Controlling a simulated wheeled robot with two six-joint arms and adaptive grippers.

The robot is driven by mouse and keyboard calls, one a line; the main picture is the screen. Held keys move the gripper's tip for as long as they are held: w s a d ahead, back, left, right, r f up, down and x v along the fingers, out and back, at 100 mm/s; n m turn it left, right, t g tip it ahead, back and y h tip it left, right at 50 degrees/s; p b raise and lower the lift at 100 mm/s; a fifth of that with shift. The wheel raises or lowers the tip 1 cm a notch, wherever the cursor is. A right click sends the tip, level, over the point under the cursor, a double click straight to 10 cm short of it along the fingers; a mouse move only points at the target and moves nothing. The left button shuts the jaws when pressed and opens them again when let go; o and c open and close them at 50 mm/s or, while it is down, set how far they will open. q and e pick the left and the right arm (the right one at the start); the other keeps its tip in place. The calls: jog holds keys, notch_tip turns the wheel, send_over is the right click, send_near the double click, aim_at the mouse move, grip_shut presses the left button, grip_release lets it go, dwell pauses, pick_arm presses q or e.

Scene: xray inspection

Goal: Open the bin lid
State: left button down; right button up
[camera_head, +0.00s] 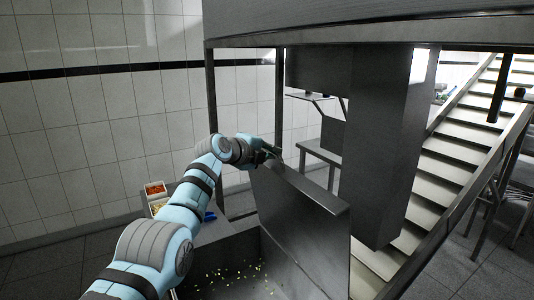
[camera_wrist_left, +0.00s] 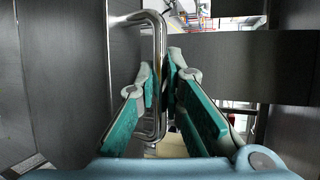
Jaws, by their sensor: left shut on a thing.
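The bin lid (camera_head: 305,230) is a dark grey metal panel standing steeply raised at the right side of the open bin (camera_head: 205,284). Small yellowish bits lie on the bin's floor. My left gripper (camera_head: 271,152) is at the lid's upper left corner. In the left wrist view my left gripper (camera_wrist_left: 163,85) has its green-padded fingers closed around a shiny bent metal handle (camera_wrist_left: 159,38). The handle stands out from a dark panel on the left of that view. In the head view the gripper hides the handle. My right gripper is in neither view.
A dark metal frame and a large box-like column (camera_head: 385,150) stand behind and right of the lid. A stepped metal conveyor (camera_head: 435,155) slopes at the right. Small containers of red (camera_head: 155,189) and pale pieces sit left of the bin, near a blue item (camera_head: 210,216).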

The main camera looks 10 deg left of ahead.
pick_arm(q)
jog(key=c, duration=1.9)
grip_release()
jog(key=shift+o, duration=1.1)
jog(key=shift+w, duration=0.15)
jog(key=shift+s+r, duration=0.15)
jog(key=shift+s, duration=0.1)
jog(key=v, duration=1.1)
jog(key=shift+s+a, duration=0.2)
jog(key=shift+s, duration=0.05)
jog(key=shift+d, duration=0.1)
